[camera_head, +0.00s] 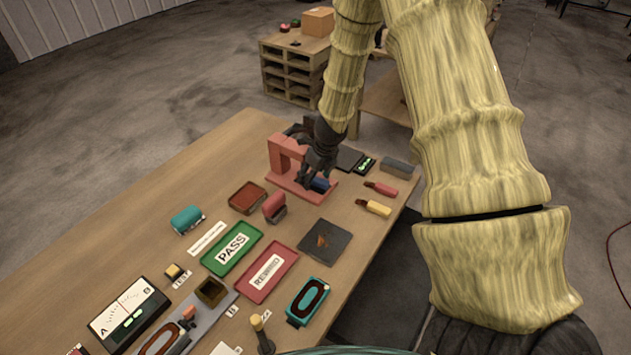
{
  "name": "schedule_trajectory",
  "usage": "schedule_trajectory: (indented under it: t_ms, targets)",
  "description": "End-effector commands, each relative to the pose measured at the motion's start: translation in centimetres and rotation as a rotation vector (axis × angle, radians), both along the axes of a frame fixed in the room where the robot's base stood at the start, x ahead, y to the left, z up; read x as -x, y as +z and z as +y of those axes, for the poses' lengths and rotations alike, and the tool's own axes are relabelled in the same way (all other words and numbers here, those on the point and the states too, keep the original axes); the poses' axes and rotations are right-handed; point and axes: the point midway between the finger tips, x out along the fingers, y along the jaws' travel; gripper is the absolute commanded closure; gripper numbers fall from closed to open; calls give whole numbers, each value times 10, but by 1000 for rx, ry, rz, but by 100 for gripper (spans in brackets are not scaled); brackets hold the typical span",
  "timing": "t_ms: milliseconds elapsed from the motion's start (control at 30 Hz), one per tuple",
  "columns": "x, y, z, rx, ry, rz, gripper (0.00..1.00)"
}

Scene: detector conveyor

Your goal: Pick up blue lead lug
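A small dark blue piece (319,184), which looks like the blue lead lug, sits on the base of a red stand (284,158) at the far right part of the table. My gripper (313,180) is dark and points down right at this piece, next to the red stand's upright. The fingers overlap the blue piece in the picture and cover part of it. I cannot tell whether they touch it or are closed around it.
The wooden table (130,205) holds a green PASS tray (215,266), a red tray (249,295), a dark square plate (340,245) and a meter (128,313). Red (381,189) and yellow (374,208) handled pieces lie right of the stand. A pallet stack (288,75) stands behind.

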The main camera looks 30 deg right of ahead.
Motion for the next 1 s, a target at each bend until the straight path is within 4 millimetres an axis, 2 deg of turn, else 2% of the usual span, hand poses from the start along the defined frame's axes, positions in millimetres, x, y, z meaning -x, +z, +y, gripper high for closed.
schedule_trajectory:
  t_ms: [233, 567, 1000]
  targets:
    - [-1, 0, 1, 0, 1, -1, 38]
    - [-1, 0, 0, 1, 0, -1, 98]
    - [2, 3, -4, 5, -4, -3, 100]
